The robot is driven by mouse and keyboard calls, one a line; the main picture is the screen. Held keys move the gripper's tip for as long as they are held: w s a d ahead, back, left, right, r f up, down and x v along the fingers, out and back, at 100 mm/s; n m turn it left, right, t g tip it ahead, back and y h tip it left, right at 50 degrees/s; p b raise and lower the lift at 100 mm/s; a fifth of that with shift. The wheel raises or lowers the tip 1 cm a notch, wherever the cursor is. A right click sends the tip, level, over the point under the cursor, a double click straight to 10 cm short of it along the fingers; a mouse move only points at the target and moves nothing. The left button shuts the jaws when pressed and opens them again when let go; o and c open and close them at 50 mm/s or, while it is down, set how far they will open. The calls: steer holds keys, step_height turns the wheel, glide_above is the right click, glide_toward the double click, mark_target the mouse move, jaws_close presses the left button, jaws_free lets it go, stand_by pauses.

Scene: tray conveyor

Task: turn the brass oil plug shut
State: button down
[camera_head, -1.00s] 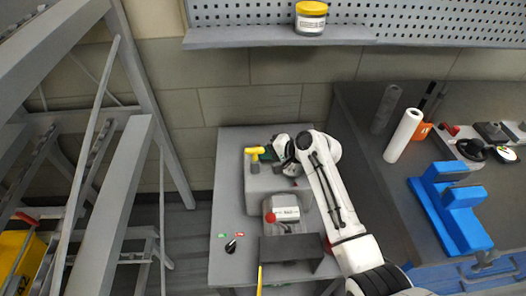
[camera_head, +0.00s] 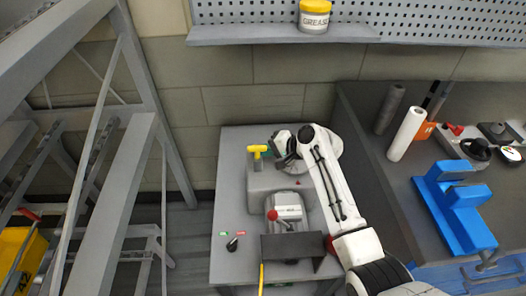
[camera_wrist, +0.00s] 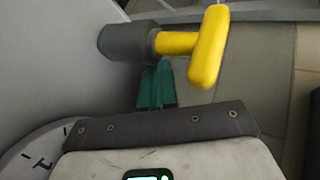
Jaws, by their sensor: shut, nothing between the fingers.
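The brass oil plug shows as a yellow T-shaped handle (camera_head: 257,149) on a grey collar, at the far left of the grey machine on the table in the head view. In the wrist view, the yellow plug (camera_wrist: 207,47) sticks out sideways from the dark grey collar (camera_wrist: 131,41), its crossbar tilted. My gripper (camera_wrist: 158,72) shows as teal fingers just below the plug's stem. The fingers are shut and empty. They partly pass behind the plug in the picture, and I cannot tell whether they touch it. In the head view, my gripper is small beside the plug's right.
The machine has a red-knobbed lever (camera_head: 272,215) and a black switch (camera_head: 232,244) lies near the table's front left. A workbench with a blue vise (camera_head: 455,205) is at right; a grey rack frame stands at left.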

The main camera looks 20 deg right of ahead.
steer(key=shift+w+d+r, duration=0.15)
steer(key=shift+w+d, duration=0.05)
steer(key=shift+d, duration=0.25)
steer(key=shift+w+d+r, duration=0.1)
steer(key=shift+w+d, duration=0.1)
steer(key=shift+d, duration=0.2)
steer(key=shift+s+d+r, duration=0.2)
steer(key=shift+d, duration=0.05)
steer(key=v, duration=0.8)
steer(key=shift+s+a, duration=0.3)
steer(key=shift+s, duration=0.25)
steer(key=shift+s+d+r, duration=0.1)
steer(key=shift+s+r, duration=0.15)
steer(key=shift+s, duration=0.25)
